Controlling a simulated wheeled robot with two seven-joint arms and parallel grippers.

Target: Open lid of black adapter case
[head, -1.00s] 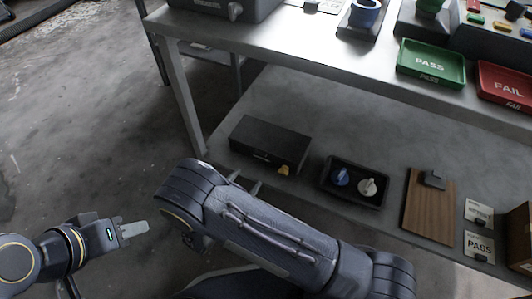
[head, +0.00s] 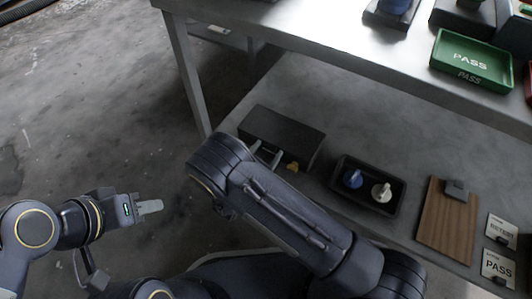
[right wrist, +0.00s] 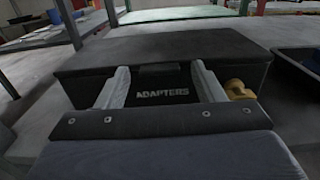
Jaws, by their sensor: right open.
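The black adapter case (head: 284,131) sits on the lower shelf with its lid down. In the right wrist view the case (right wrist: 228,47) fills the middle, with the word ADAPTERS and a dark latch or handle recess on its front. My right gripper (head: 264,158) is at the front of the case; in the right wrist view its two fingers (right wrist: 160,84) are spread apart on either side of the label, with nothing between them. Whether the fingertips touch the case I cannot tell. My left gripper (head: 149,207) is away to the left, over the floor, its fingers close together; their gap is unclear.
A yellow piece (right wrist: 238,89) is at the case's front right. A black tray (head: 338,195) with a blue and a white knob stands right of the case, then a clipboard (head: 446,219) and cards. The upper table (head: 330,38) overhangs the shelf.

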